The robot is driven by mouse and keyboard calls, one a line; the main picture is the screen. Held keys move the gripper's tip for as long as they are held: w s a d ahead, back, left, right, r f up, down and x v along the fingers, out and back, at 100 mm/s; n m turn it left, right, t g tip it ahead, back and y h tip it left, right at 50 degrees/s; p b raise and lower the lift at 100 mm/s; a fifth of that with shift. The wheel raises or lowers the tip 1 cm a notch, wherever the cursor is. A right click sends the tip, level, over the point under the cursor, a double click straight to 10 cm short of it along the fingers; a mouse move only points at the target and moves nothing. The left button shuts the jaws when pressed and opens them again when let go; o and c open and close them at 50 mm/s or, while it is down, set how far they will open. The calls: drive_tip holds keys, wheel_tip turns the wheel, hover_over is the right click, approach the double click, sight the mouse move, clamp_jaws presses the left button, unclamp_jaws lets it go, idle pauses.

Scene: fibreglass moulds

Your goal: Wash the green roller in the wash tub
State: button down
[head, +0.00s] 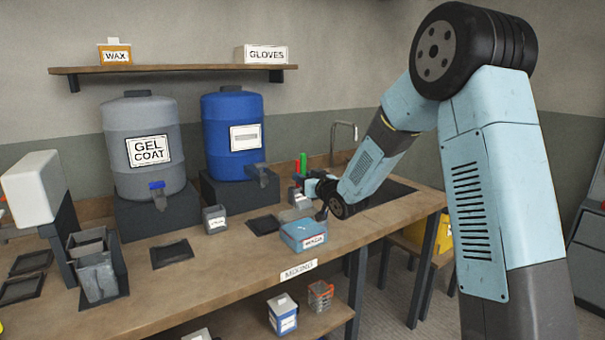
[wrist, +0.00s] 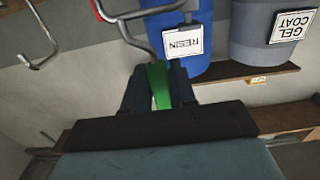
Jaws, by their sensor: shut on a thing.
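The green roller shows in the wrist view as a green handle (wrist: 160,84) between the fingers of my gripper (wrist: 158,92), which is shut on it. A bent grey wire frame runs on from the handle to the top edge; the roller's far end is out of frame. In the head view my gripper (head: 313,186) is over the far right part of the bench, and an upright green piece (head: 303,163) shows beside it.
A dark sink opening (head: 398,189) with a tap (head: 345,126) lies at the bench's right end, partly behind my arm. A grey gel coat drum (head: 145,174) and a blue resin drum (head: 233,108) stand at the back. A small grey cup (head: 215,219) stands left of the tub.

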sight(305, 209)
drive_tip(key=shift+f, duration=5)
drive_tip(key=shift+s+a+f, duration=0.1)
drive_tip(key=shift+s+a, duration=0.05)
